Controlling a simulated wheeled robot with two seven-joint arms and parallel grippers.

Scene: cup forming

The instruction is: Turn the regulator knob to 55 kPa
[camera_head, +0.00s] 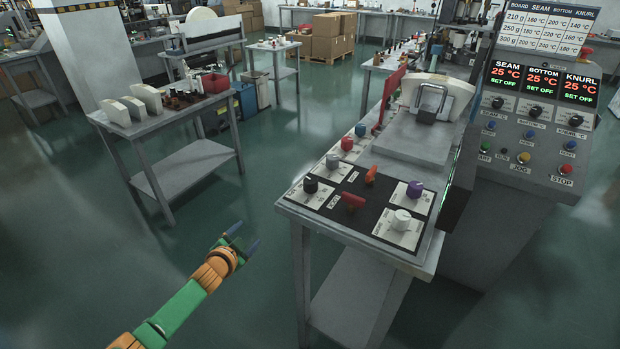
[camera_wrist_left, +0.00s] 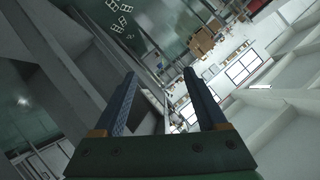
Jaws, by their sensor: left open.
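A control panel (camera_head: 341,222) on the near end of the grey bench holds several knobs on white dial plates. They include a black knob (camera_head: 310,184), a white knob (camera_head: 401,218), a purple knob (camera_head: 414,188), a grey knob (camera_head: 332,161), a red knob (camera_head: 346,143) and a blue knob (camera_head: 361,130). The labels and scales are too small to read, so I cannot tell which is the regulator. My left gripper (camera_head: 246,234) is open and empty, left of the bench and apart from it. Its two fingers also show apart in the left wrist view (camera_wrist_left: 160,78). My right gripper is out of view.
Two red levers (camera_head: 352,201) (camera_head: 370,175) stand among the knobs. Behind the panel is a grey machine (camera_head: 417,138). A console (camera_head: 530,130) with red displays stands at right. A side table (camera_head: 190,165) is at left. Open floor surrounds the left gripper.

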